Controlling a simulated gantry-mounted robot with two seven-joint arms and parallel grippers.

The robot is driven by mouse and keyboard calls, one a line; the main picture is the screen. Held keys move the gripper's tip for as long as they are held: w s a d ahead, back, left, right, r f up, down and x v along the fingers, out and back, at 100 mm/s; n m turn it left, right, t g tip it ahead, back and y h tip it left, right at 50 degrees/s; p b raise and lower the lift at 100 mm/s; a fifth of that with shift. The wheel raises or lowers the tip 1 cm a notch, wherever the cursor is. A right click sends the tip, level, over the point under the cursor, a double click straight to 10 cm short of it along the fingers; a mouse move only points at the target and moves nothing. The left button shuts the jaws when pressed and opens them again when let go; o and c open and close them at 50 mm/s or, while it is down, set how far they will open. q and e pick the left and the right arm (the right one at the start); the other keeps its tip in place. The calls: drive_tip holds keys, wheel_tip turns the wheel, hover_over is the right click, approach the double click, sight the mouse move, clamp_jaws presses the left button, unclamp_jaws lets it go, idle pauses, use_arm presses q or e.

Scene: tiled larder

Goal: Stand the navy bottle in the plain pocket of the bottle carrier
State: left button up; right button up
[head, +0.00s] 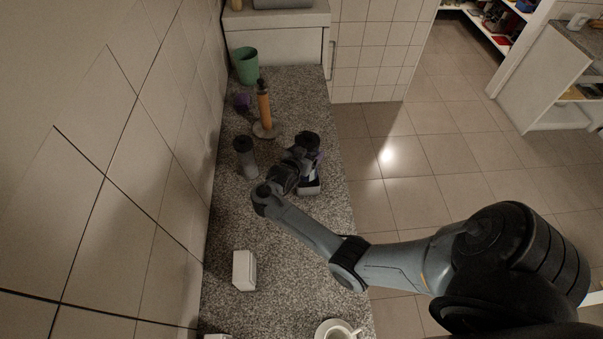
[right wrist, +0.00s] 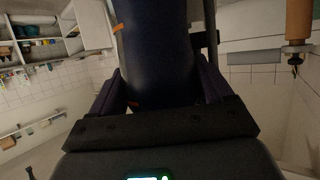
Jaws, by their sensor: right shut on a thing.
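The navy bottle (right wrist: 155,50) fills the middle of the right wrist view, with small orange marks on its side. My right gripper (right wrist: 160,90) is shut on it, one finger on each side. In the head view this gripper (head: 308,155) is over the right edge of the counter, and a dark shape at its jaws appears to be the bottle. A pale-edged grey object (head: 310,188) shows just below the gripper; I cannot tell whether it is the bottle carrier. No carrier pockets can be made out. My left gripper is out of view.
On the granite counter (head: 290,240) stand a grey dark-capped bottle (head: 245,157), an orange-brown post on a round base (head: 265,110), a purple item (head: 241,102) and a green cup (head: 246,66). A white box (head: 244,270) and a white cup (head: 338,331) are nearer. A tiled wall borders the left.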

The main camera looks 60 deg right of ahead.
wheel_tip(320, 180, down, 2)
drive_tip(key=shift+f, duration=0.2)
idle(0.3)
drive_tip(key=shift+f+b, duration=0.35)
drive_tip(key=shift+f, duration=0.15)
drive_tip(key=o, duration=1.5)
